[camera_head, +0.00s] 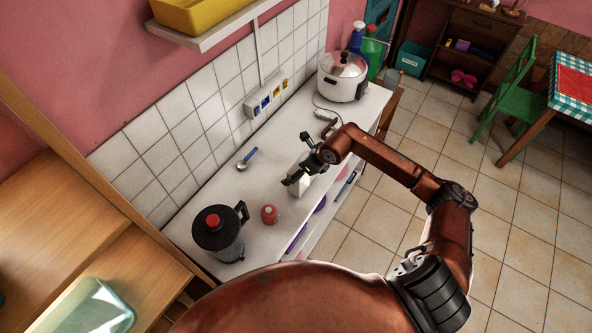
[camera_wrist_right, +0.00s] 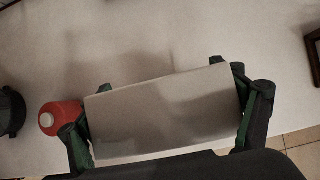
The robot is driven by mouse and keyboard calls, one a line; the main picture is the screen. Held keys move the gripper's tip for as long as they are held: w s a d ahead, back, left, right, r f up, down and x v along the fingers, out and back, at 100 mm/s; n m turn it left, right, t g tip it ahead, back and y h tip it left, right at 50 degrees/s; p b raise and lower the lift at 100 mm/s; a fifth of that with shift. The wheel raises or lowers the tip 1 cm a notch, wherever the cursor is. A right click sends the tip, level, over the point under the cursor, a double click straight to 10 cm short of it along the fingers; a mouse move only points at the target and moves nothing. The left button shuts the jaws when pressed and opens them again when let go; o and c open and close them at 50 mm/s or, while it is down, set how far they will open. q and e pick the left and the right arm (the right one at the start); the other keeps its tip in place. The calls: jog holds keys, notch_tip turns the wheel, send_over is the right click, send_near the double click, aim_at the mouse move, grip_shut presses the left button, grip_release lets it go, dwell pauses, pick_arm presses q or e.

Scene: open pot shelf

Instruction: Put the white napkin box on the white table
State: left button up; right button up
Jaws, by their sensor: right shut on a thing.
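The white napkin box (camera_head: 300,183) is in my right gripper (camera_head: 302,163), over the white table (camera_head: 262,182). In the right wrist view the box (camera_wrist_right: 165,112) lies slightly tilted between the two dark green fingers, which press on its two ends. The white table (camera_wrist_right: 150,40) shows beneath and behind it, with a soft shadow. I cannot tell whether the box touches the tabletop. Part of the box is hidden by the gripper in the head view. My left gripper is not in view.
A small red item (camera_head: 269,214) and a black-lidded pot (camera_head: 218,232) stand at the near end of the table. A spoon (camera_head: 246,158) lies near the tiled wall. A white rice cooker (camera_head: 342,78) stands at the far end. The tabletop between spoon and gripper is clear.

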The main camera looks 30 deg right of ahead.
jog(key=shift+f, duration=0.55)
jog(key=shift+f, duration=0.15)
jog(key=o, duration=1.5)
jog(key=v, duration=1.2)
jog(key=shift+b, duration=0.3)
